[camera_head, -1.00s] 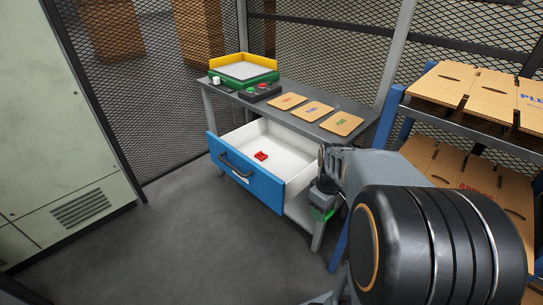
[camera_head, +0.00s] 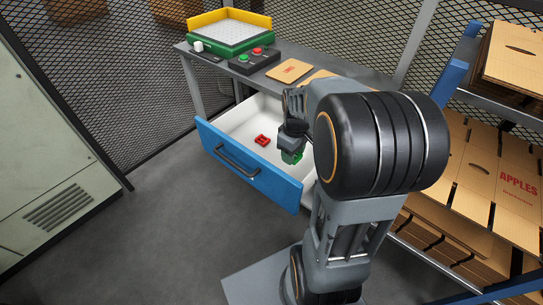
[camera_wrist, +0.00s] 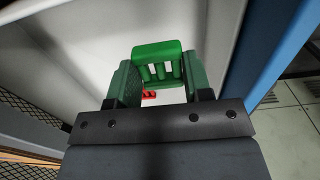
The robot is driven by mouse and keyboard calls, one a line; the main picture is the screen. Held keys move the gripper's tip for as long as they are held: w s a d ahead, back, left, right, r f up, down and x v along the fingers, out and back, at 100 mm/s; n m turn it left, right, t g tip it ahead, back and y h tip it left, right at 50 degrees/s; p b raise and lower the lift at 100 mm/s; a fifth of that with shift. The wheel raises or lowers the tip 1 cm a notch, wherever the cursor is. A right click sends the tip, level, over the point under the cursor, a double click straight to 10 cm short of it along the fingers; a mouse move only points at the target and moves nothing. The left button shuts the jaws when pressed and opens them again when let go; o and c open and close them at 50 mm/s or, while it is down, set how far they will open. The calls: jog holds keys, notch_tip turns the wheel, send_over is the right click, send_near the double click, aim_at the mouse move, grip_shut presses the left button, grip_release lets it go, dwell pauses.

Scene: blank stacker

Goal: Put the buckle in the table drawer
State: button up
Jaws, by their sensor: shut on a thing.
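A green buckle (camera_head: 291,157) is held in my gripper (camera_head: 292,143), over the right part of the open table drawer (camera_head: 262,176). In the wrist view the green buckle (camera_wrist: 158,50) sits between the two jaws (camera_wrist: 158,75), with its slotted body facing me. The drawer is blue-fronted with a white inside and is pulled out. A small red piece (camera_head: 262,140) lies on the drawer floor. In the wrist view this red piece (camera_wrist: 149,96) shows partly below the green buckle. My arm hides the drawer's right back corner.
The grey table (camera_head: 212,66) carries a green and yellow tray (camera_head: 232,40), a button box (camera_head: 253,60) and tan cards (camera_head: 289,71). A shelf with cardboard boxes (camera_head: 510,185) stands at the right. A pale cabinet (camera_head: 45,150) stands at the left, with open floor in front of the drawer.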

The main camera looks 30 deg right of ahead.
jog(key=b, duration=0.2)
send_near(272, 160)
jog(key=s, duration=0.1)
jog(key=s+f, duration=0.2)
jog(key=shift+s+a+f, duration=0.15)
jog(key=shift+s+a, duration=0.1)
jog(key=shift+w+a+f, duration=0.2)
jog(key=shift+w+f, duration=0.35)
jog(key=shift+f, duration=0.1)
jog(key=shift+w+f+b, duration=0.2)
jog(key=shift+f+b, duration=0.45)
jog(key=shift+f, duration=1.1)
jog(key=shift+f, duration=0.15)
jog(key=o, duration=0.9)
notch_tip(272, 160, up, 12)
jog(key=p, duration=0.3)
jog(key=shift+r, duration=0.2)
